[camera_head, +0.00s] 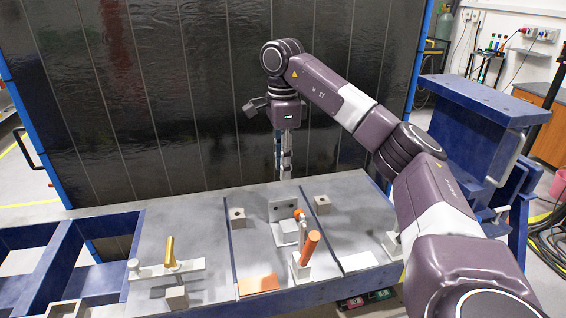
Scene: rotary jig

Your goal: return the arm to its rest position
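My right arm (330,90) comes in from the lower right and reaches up over the jig table. Its wrist bends down at the top middle. My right gripper (284,170) points straight down above the back edge of the table, in front of the dark panel. It is seen narrow, so I cannot tell whether its fingers are open or shut. No held object shows in it. My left gripper is not in view.
A dark panel (150,100) stands behind. A blue frame (470,130) stands at right.

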